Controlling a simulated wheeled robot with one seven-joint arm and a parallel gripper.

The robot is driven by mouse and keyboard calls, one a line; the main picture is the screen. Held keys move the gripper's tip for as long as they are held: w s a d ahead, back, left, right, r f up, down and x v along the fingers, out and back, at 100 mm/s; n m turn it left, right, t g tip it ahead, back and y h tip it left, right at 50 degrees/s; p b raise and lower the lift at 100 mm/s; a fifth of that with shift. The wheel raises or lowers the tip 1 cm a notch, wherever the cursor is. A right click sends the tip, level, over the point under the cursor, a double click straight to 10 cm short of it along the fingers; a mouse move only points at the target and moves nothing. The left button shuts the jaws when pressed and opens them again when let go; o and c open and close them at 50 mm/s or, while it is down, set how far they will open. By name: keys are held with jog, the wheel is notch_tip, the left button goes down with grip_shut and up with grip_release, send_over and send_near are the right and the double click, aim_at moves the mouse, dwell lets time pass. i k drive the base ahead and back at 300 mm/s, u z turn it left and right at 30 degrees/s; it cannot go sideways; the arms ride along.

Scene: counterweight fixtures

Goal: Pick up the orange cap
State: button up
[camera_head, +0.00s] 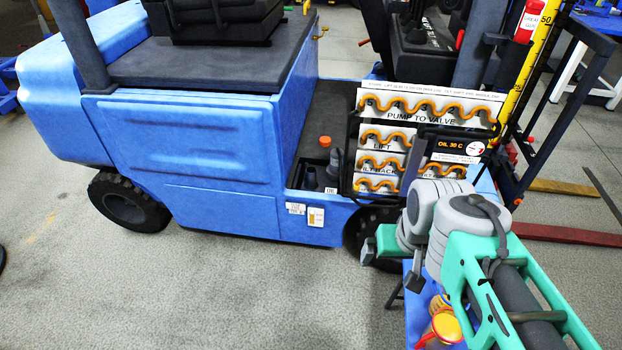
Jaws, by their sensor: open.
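A small orange cap (325,141) sits in the footwell of the blue forklift, just left of the hose panel. It appears to be on top of a dark fitting, with dark cylindrical parts beside it. My gripper (391,266) is at the end of my green and grey arm, in front of the forklift's front wheel. Its dark fingertips are apart, and nothing shows between them. It is below and to the right of the cap, well away from it.
The blue forklift (205,140) fills the left and middle. The hose panel (430,100) with orange hoses stands right of the cap. A yellow-orange lidded container (446,326) is at the bottom beside my arm. Grey floor (230,300) in front of the forklift is clear.

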aim_at(324, 141)
jog(key=k, duration=0.65)
jog(key=u, duration=0.65)
jog(key=i, duration=1.95)
jog(key=z, duration=0.45)
jog(key=i, duration=0.7)
jog(key=z, duration=0.05)
